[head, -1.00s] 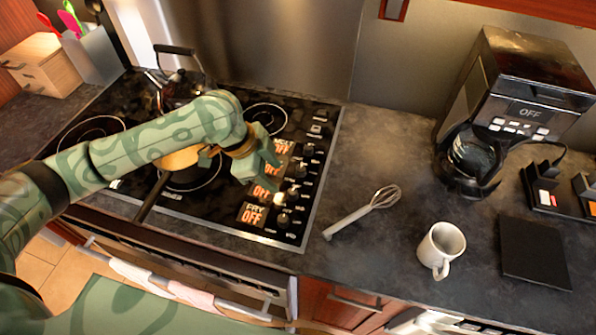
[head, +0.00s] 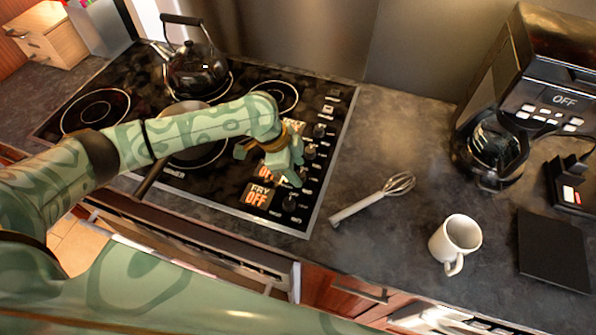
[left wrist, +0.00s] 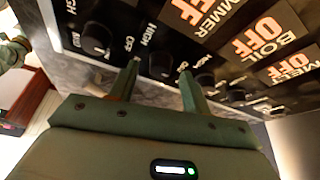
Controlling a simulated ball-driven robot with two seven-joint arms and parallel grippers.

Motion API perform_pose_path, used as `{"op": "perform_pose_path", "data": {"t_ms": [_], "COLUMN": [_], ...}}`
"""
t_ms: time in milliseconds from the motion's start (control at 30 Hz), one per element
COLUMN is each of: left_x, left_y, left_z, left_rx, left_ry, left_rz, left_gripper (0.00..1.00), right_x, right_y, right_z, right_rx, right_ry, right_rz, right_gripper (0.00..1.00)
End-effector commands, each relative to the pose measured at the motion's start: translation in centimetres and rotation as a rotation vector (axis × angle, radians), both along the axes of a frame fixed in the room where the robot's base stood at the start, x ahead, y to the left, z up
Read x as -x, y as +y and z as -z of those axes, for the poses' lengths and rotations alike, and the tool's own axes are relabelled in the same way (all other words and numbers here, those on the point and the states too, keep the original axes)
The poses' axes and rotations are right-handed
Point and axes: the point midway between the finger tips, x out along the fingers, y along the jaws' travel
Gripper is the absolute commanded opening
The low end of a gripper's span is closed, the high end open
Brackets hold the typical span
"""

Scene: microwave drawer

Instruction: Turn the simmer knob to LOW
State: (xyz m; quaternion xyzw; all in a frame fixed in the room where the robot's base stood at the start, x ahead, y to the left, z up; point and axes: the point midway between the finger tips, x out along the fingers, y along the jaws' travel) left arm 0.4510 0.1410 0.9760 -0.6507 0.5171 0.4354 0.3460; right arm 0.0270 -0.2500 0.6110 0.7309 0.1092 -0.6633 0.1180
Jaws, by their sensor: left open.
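The simmer knob (left wrist: 160,64) shows in the left wrist view as a black knob between my open left fingertips, with HIGH and OFF printed beside it. Whether the fingers touch it, I cannot tell. The simmer label (left wrist: 215,25) reads OFF in orange. In the head view my left gripper (head: 296,174) reaches over the knob row at the cooktop's right side. It hides the simmer knob and part of that label there. My right gripper is in neither view.
The fry knob (head: 290,202) is close in front of the gripper, with its label (head: 258,195) reading OFF. A black kettle (head: 200,70) stands at the back of the cooktop.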

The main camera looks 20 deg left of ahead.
Motion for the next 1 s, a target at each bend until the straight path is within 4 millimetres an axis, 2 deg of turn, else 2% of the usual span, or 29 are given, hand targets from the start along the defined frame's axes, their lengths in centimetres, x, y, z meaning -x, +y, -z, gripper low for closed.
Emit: {"op": "perform_pose_path", "data": {"t_ms": [133,400,433,500,600,1000], "left_x": [-0.08,-0.11,-0.11,-0.11,-0.12,-0.18], "left_y": [-0.45,-0.51,-0.51,-0.5,-0.51,-0.53], "left_z": [1.1,1.18,1.18,1.17,1.16,1.07], "left_rx": [0.0,0.0,0.0,0.0,0.001,0.001], "left_ry": [0.0,-0.001,-0.001,-0.001,-0.001,0.0], "left_rz": [0.0,0.001,0.001,0.001,0.001,0.057], "left_gripper": [0.48,0.48,0.45,0.26,0.03,0.04], "right_x": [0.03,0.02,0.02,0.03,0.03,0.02], "right_y": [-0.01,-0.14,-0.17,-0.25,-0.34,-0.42], "right_z": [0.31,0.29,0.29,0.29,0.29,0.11], "right_rx": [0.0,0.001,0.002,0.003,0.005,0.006], "right_ry": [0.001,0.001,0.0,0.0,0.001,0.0], "right_rz": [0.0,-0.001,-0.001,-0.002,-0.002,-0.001], "right_gripper": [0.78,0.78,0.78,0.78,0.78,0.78]}}
